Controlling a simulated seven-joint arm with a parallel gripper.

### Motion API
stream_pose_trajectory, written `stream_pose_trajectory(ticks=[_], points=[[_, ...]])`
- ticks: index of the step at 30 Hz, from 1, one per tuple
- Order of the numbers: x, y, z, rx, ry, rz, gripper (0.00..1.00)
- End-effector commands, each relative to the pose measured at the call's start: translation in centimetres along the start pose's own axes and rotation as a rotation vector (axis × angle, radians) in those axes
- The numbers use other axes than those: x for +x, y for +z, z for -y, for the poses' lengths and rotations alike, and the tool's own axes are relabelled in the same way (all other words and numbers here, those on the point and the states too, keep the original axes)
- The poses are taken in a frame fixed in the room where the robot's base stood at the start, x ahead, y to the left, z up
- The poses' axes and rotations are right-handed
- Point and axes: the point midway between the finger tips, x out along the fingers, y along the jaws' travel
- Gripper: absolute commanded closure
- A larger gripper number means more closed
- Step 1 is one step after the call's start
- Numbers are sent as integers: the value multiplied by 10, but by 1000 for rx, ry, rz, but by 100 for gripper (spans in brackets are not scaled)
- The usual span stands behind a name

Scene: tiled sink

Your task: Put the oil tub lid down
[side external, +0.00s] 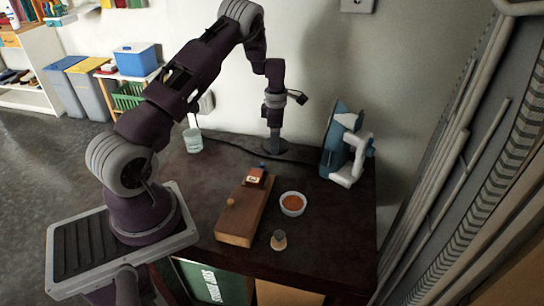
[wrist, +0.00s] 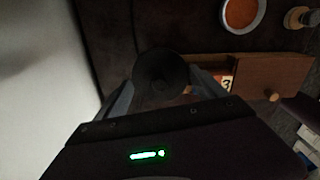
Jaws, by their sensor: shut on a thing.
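My gripper (side external: 274,146) points down over the back of the dark table. In the wrist view its fingers (wrist: 162,92) are closed on a dark, round, knob-like thing (wrist: 160,72), which looks like the oil tub lid. In the side view a dark flat shape shows at the fingertips; its outline blends with the table and shadow. I cannot tell whether the lid touches the table. No oil tub can be made out for certain.
A wooden box (side external: 236,222) with a knob stands in front of my gripper. A white bowl (side external: 292,204) of orange-red contents and a small jar (side external: 279,241) are to its right. A blue-and-white machine (side external: 346,148) stands right, a glass (side external: 193,141) left. The dark table (side external: 325,235) has free room front right.

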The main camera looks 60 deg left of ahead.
Motion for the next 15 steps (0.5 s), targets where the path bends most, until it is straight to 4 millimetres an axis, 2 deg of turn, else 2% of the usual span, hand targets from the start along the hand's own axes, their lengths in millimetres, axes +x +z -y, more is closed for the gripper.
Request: stream_pose_trajectory(ticks=[1, 3, 6, 11, 15], points=[[3, -9, -21, -60, 3, -5, 58], [2, -16, -44, -126, 2, -5, 58], [1, -22, -65, -181, 2, -4, 58], [2, -25, -80, -214, -1, -2, 58], [34, -25, -81, -217, -5, -3, 58]])
